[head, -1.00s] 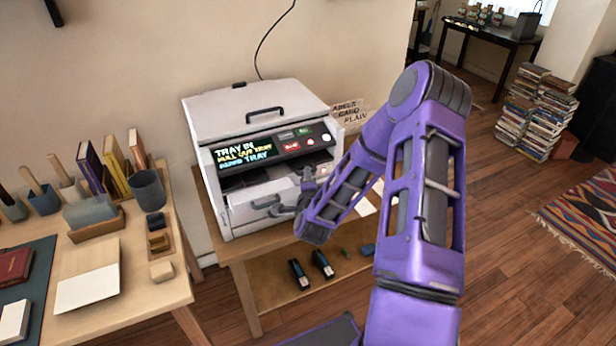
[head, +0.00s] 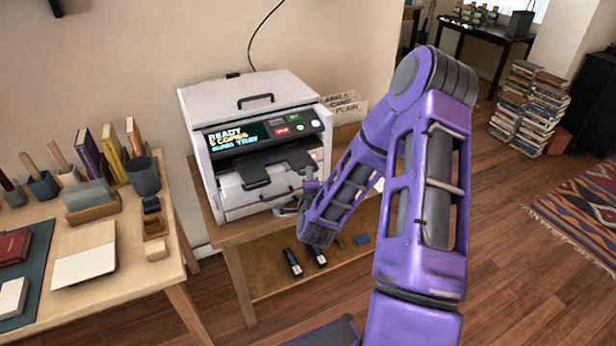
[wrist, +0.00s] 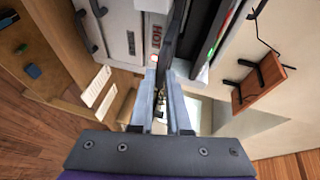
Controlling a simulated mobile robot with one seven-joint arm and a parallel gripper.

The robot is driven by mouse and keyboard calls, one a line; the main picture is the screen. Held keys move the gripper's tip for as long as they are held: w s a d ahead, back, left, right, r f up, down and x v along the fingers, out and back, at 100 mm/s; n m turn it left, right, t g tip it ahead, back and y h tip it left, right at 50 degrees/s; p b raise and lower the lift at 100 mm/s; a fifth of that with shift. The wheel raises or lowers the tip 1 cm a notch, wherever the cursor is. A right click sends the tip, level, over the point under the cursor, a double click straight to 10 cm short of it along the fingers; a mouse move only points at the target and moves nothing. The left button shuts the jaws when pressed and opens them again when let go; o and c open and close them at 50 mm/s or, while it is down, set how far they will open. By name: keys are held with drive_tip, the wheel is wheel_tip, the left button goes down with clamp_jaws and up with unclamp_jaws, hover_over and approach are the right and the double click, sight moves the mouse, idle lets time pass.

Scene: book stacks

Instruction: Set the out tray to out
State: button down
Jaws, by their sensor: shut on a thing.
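The white copier (head: 262,95) stands on a low wooden table, with a small lit screen on its front panel. Its dark out tray (head: 262,165) sticks out from the slot below the panel. My gripper (head: 300,190) is at the right front of the copier, beside the tray. In the wrist view, my gripper (wrist: 163,82) is shut on the thin dark edge of the out tray (wrist: 172,45). The screen (head: 237,136) reads "READY" and "5 COPIES", with a line ending in "TRAY". My arm hides part of the copier's right side.
A desk (head: 105,215) with books, cups and a white pad stands at the left. A box of paper labels (head: 345,105) is behind the copier's right side. Dark small items lie on the table's lower shelf (head: 265,280).

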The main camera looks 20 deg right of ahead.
drive_tip(key=shift+s+f, duration=0.15)
drive_tip(key=c, duration=0.9)
unclamp_jaws()
